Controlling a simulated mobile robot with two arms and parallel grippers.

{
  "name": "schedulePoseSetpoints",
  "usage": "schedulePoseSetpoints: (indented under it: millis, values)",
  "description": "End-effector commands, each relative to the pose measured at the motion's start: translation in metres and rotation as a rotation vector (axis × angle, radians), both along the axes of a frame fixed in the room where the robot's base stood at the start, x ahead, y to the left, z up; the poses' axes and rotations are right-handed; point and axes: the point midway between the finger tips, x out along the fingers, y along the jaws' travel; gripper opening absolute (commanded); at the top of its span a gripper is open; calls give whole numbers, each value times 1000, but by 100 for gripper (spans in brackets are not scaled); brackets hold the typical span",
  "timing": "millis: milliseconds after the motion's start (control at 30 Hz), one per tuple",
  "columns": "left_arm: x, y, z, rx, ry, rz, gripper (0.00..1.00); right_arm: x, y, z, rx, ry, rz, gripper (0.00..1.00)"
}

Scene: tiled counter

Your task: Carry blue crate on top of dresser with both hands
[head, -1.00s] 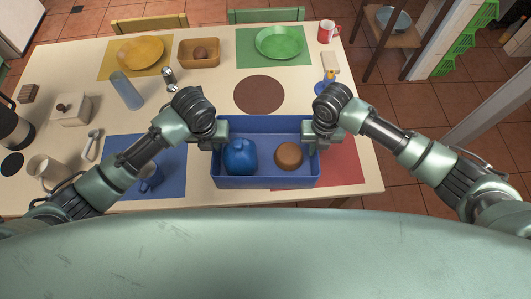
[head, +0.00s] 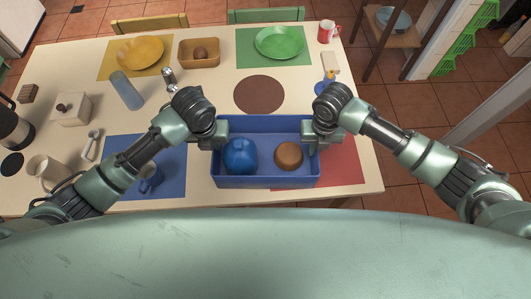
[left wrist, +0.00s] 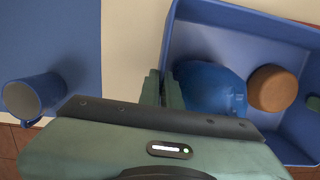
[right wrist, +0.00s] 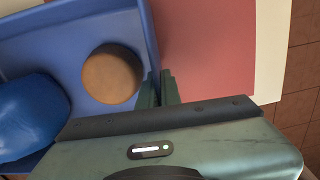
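The blue crate (head: 266,183) sits at the table's near edge in the head view, holding a blue rounded pot-like object (head: 240,156) and a brown round object (head: 289,155). My left gripper (head: 222,134) is at the crate's left wall; in the left wrist view its fingers (left wrist: 163,90) are close together with the wall between them. My right gripper (head: 312,134) is at the right wall, and in the right wrist view its fingers (right wrist: 159,89) close about that wall. The crate looks level; I cannot tell whether it touches the table. No dresser is recognisable.
A blue mat (head: 175,180) with a blue mug (head: 150,179) lies left of the crate, and a red mat (head: 345,165) lies right. A brown round mat (head: 259,95) is behind it. Chairs stand beyond the table; tiled floor (head: 410,110) is open at right.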

Motion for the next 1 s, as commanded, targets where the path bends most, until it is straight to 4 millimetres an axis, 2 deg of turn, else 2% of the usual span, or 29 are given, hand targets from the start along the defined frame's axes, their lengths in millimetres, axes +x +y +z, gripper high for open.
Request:
schedulePoseSetpoints:
  millis: [267,700,1000]
  values:
    - [1,-1,13,-2,-3,0,0,1,0,13,0,-2,0,0]
    - [1,-1,50,-2,-2,0,0,0,0,49,0,-1,0,0]
    - [1,0,51,-2,-2,0,0,0,0,51,0,-1,0,0]
